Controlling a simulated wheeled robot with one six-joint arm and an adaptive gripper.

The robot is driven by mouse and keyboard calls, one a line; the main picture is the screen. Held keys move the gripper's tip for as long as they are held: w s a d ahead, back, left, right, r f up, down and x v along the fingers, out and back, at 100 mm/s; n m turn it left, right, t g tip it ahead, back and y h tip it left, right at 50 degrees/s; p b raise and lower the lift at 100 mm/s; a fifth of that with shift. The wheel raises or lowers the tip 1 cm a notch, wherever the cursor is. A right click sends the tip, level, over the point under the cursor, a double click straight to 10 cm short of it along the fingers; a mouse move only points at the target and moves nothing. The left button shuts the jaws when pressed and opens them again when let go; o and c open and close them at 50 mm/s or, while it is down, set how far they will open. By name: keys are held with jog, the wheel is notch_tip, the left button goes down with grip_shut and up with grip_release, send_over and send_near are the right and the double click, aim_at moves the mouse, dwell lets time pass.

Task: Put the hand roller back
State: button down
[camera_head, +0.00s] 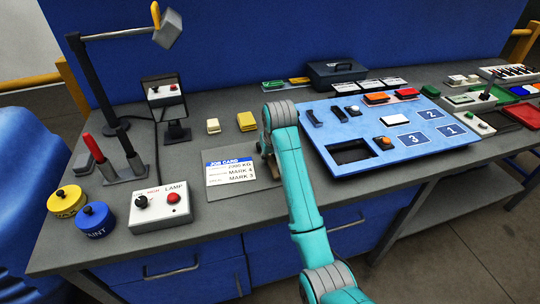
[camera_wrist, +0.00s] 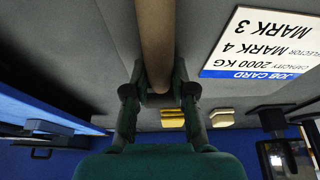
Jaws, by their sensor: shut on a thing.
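My gripper (camera_wrist: 158,95) is shut on a tan, rod-like thing in the wrist view, which I take for the hand roller (camera_wrist: 155,40). It runs from between the fingers to the picture's top edge; its far end is out of view. In the head view my teal arm reaches over the bench and mostly hides the gripper (camera_head: 266,152), beside the job card (camera_head: 230,171). A tool stand (camera_head: 125,176) with a red handle (camera_head: 93,146) and a dark handle (camera_head: 124,141) stands at left on the bench.
A light-blue panel (camera_head: 440,158) with a dark rectangular opening (camera_head: 350,152) lies right of my arm. A lamp switch box (camera_head: 160,205), yellow pot (camera_head: 67,201) and blue pot (camera_head: 95,220) stand at front left. Yellow blocks (camera_head: 246,121) and a mirror (camera_head: 164,100) stand behind.

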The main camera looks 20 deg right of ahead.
jog(key=c, duration=0.9)
grip_release()
